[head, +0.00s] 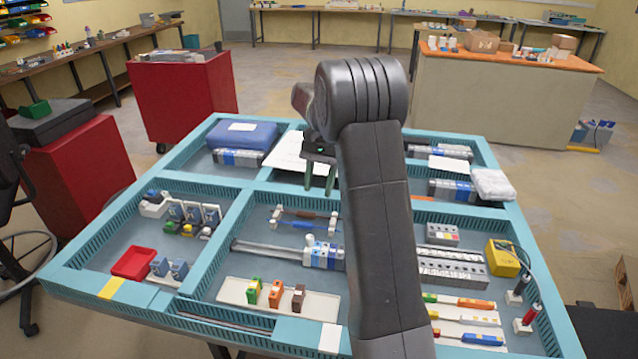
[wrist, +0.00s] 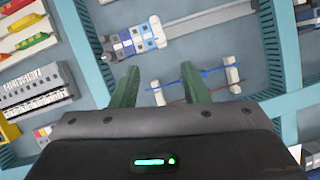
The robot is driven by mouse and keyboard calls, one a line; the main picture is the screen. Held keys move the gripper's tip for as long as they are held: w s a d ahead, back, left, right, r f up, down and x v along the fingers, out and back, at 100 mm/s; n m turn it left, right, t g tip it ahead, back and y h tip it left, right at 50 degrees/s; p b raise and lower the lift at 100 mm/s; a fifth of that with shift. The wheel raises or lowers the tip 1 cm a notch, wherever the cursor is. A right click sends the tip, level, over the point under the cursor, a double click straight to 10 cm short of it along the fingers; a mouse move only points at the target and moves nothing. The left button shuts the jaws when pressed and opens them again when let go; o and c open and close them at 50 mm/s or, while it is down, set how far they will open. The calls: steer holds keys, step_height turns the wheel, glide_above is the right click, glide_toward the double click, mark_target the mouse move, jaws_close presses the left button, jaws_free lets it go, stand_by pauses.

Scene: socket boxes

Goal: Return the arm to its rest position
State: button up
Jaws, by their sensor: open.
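My arm stands over the middle of the teal-framed table and hides part of it in the head view. My gripper (head: 319,178) shows left of the arm, pointing down above the table's back middle. In the wrist view my gripper (wrist: 160,85) has its two green fingers well apart, with nothing between them. The fingers look clear of both.
The table (head: 205,295) is split by raised teal dividers. A red tray (head: 133,263) lies at left, a white board with coloured blocks (head: 235,292) at front, a yellow meter (head: 502,258) at right. A blue case (head: 242,134) lies at the back. Red cabinets (head: 185,95) stand beyond.

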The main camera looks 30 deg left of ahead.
mark_target(310, 236)
steer(key=shift+r, duration=0.15)
stand_by(0.4)
steer(key=p+x, duration=0.1)
steer(key=x, duration=1.2)
steer(key=shift+f, duration=0.4)
steer(key=shift+r, duration=0.1)
